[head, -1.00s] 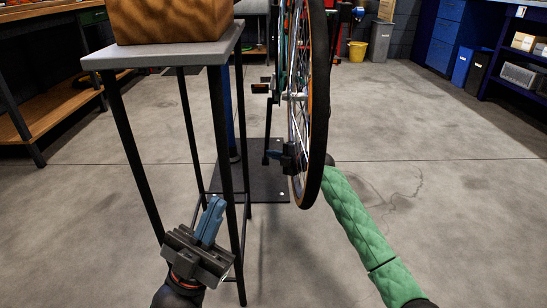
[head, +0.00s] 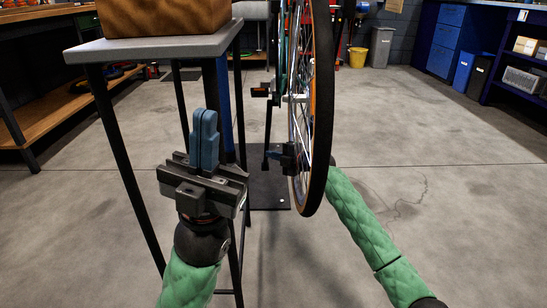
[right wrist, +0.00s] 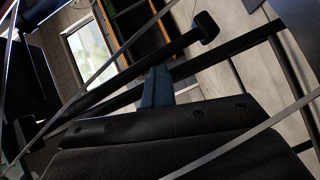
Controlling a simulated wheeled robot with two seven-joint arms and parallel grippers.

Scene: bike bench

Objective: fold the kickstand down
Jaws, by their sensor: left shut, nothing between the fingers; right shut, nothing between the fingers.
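The bicycle's rear wheel (head: 322,120) stands upright in the middle of the head view. Left of it, the dark kickstand (head: 267,137) shows as a thin rod ending in a small foot; its exact angle is hard to judge here. My right gripper (head: 272,155) is partly hidden by the wheel, its shut blue fingertips close to the kickstand's foot end. In the right wrist view, the kickstand (right wrist: 182,43) runs diagonally just beyond my shut blue fingers (right wrist: 157,86); whether they touch is unclear. My left gripper (head: 204,140) is shut and empty, pointing up beside the stool.
A tall grey-topped stool (head: 160,45) bearing a wooden block (head: 165,15) stands left of the bike, close to my left gripper. A dark floor plate (head: 268,190) lies beneath the bike. The floor (head: 440,190) at the right is open beyond my right arm.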

